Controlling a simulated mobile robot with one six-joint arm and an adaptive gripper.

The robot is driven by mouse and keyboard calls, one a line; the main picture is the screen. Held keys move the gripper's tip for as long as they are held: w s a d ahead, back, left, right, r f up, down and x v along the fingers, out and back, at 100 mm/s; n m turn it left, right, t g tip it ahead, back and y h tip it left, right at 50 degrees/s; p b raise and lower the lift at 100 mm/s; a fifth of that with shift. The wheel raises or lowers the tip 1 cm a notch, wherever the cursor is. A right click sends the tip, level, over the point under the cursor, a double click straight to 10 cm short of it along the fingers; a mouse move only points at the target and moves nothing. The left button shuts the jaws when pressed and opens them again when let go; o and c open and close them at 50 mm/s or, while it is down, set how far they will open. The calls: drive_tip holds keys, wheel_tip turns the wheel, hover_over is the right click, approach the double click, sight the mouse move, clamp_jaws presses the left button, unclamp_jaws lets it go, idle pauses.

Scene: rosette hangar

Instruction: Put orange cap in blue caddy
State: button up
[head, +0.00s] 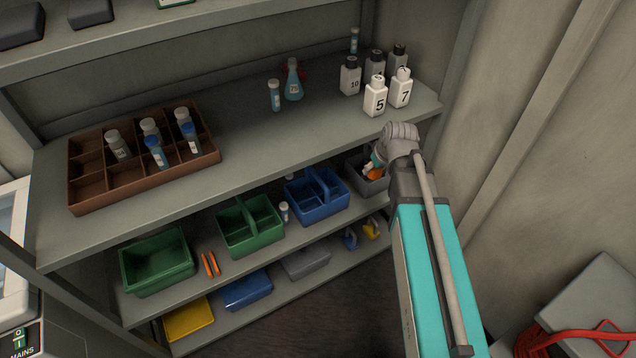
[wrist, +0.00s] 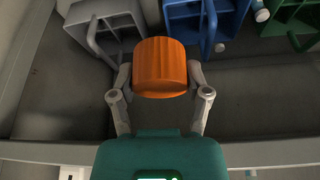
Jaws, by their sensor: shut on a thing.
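My gripper (wrist: 160,78) is shut on the orange cap (wrist: 160,62), a ribbed cylinder held between the two fingers in the wrist view. In the head view the cap (head: 373,174) is a small orange patch, partly hidden by my wrist, in front of the grey caddy. The blue caddy (head: 318,207) stands on the middle shelf, left of my gripper, with its handle up. In the wrist view the blue caddy (wrist: 236,22) is beyond the cap and to its right. The cap is apart from it.
A grey caddy (head: 372,188) stands right of the blue one, close to my gripper. A green caddy (head: 248,238) and green bin (head: 157,265) stand left. The upper shelf (head: 240,140) overhangs them, holding a brown tray (head: 150,182) and several bottles. Small white-capped vials flank the blue caddy.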

wheel_tip(320, 180, down, 17)
drive_tip(key=s+a+n+g+y+b, duration=0.1)
drive_tip(key=n+g+b, duration=0.4)
drive_tip(key=n+b, duration=1)
drive_tip(key=shift+a+y+b, duration=0.55)
drive_tip(key=shift+a+y, duration=0.15)
drive_tip(key=shift+a, duration=0.15)
drive_tip(key=w+a, duration=0.3)
drive_tip(key=w, duration=0.2)
drive_tip(key=w+a, duration=0.3)
drive_tip(key=w, duration=0.2)
drive_tip(key=w+a, duration=0.4)
drive_tip(key=shift+w, duration=0.4)
drive_tip(key=shift+f+b, duration=0.85)
drive_tip(key=shift+f, duration=0.1)
drive_tip(key=shift+f+b, duration=0.9)
drive_tip(key=shift+b, duration=0.05)
drive_tip(key=shift+f+b, duration=1.75)
